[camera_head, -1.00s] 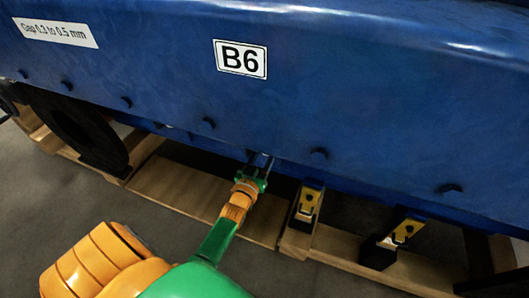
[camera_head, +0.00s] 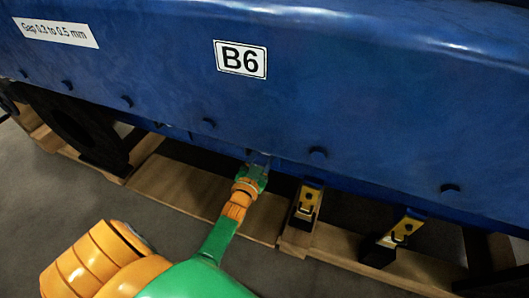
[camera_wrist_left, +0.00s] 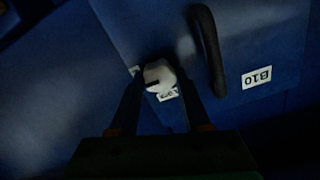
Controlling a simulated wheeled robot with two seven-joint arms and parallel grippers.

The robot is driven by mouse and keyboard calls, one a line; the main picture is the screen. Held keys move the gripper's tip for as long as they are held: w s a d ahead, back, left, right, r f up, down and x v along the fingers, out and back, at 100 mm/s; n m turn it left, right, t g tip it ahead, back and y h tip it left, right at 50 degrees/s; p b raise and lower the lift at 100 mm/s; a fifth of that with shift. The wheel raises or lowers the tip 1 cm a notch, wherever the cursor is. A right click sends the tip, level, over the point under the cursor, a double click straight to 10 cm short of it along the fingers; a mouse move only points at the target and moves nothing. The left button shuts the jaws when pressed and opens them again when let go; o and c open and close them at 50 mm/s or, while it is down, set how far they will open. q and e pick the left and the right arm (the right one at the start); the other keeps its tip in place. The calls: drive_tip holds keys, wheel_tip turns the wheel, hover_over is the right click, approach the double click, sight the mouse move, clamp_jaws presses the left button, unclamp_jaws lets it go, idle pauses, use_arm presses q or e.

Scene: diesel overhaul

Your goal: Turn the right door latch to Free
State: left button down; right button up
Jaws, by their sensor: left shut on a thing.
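The door latch (camera_wrist_left: 160,75) is a white round knob with a dark line across it, on a blue panel in the left wrist view. My left gripper (camera_wrist_left: 159,88) has its two dark fingers on either side of the knob and is shut on it. Small white labels lie beside the knob, partly hidden; their words are unreadable. In the head view my left gripper (camera_head: 259,161) reaches under the lower edge of the blue engine cover (camera_head: 370,85). The latch is hidden there. My right gripper is not in view.
Two yellow-and-black brackets (camera_head: 307,200) (camera_head: 402,230) sit right of the gripper, above a wooden pallet (camera_head: 180,192). Grey floor lies open at lower left.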

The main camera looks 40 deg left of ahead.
use_arm(q)
drive_tip(key=shift+c, duration=1.8)
unclamp_jaws()
drive_tip(key=p+v, duration=0.1)
drive_tip(key=v, duration=0.6)
drive_tip(key=shift+d+f, duration=0.1)
